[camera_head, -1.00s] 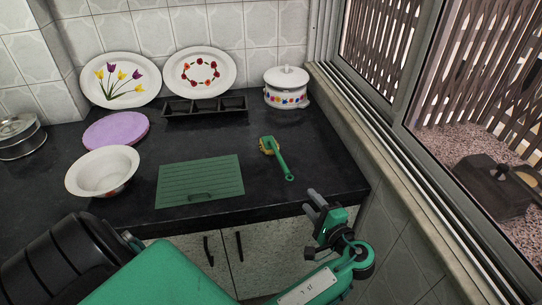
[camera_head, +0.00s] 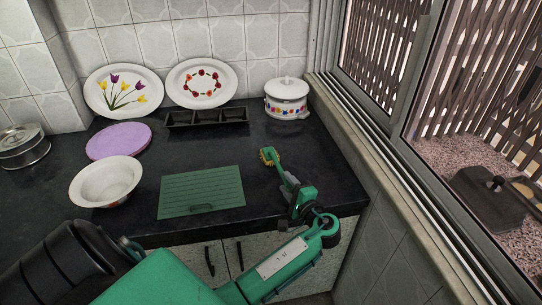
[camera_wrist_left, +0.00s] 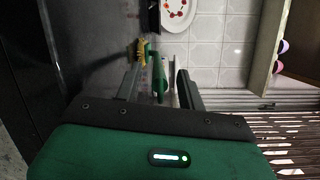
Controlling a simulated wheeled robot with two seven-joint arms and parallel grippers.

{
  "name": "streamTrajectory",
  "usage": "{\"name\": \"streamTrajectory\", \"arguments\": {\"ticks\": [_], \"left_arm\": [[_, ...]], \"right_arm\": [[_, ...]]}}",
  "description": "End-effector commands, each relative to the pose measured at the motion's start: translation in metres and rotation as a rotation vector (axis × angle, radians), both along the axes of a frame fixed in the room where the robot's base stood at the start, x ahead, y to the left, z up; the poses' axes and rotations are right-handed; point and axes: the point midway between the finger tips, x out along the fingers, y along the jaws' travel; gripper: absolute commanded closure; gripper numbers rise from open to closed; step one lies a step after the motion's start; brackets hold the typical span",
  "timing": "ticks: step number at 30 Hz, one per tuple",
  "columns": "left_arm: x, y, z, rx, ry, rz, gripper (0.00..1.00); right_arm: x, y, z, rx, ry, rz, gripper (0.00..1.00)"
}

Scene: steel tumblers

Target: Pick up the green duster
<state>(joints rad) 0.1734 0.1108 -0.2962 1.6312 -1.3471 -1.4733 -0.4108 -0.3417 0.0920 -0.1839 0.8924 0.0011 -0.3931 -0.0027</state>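The green duster, a green handle with a yellow bristled head (camera_head: 268,156), lies on the dark counter right of the green board. Its handle (camera_wrist_left: 158,74) also shows in the left wrist view, with the yellow head at its upper left. My left gripper (camera_head: 288,181) is over the handle end, which it partly hides in the head view. In the left wrist view my left gripper (camera_wrist_left: 158,72) is open, with the handle seen between its two fingers. Contact with the handle cannot be told. My right gripper is not in view.
The green ribbed board (camera_head: 200,189) and white bowl (camera_head: 84,187) lie to the left. A purple disc (camera_head: 118,141), black tray (camera_head: 206,118), two decorated plates and a lidded white pot (camera_head: 287,99) stand behind. The window ledge (camera_head: 375,145) bounds the right side.

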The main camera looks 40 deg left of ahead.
Motion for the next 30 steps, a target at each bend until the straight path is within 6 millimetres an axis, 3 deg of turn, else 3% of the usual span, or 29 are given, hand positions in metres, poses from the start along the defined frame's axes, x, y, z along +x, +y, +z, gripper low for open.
{"name": "streamTrajectory", "arguments": {"ticks": [3, 9, 15, 16, 30], "left_arm": [[0.005, 0.013, -0.001, 0.0, 0.001, -0.001, 0.6], [0.006, 0.013, -0.002, -0.001, 0.0, -0.001, 0.6], [0.006, 0.013, -0.002, -0.001, 0.0, -0.001, 0.98], [0.006, 0.013, -0.002, -0.001, 0.0, -0.001, 1.0], [0.006, 0.013, 0.009, -0.001, -0.003, -0.001, 1.0]], "right_arm": [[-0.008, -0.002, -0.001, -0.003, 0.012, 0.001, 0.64], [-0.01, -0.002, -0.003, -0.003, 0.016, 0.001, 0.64], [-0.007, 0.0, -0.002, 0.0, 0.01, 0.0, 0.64], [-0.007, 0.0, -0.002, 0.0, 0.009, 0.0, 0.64], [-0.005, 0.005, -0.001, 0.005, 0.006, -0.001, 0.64]]}}
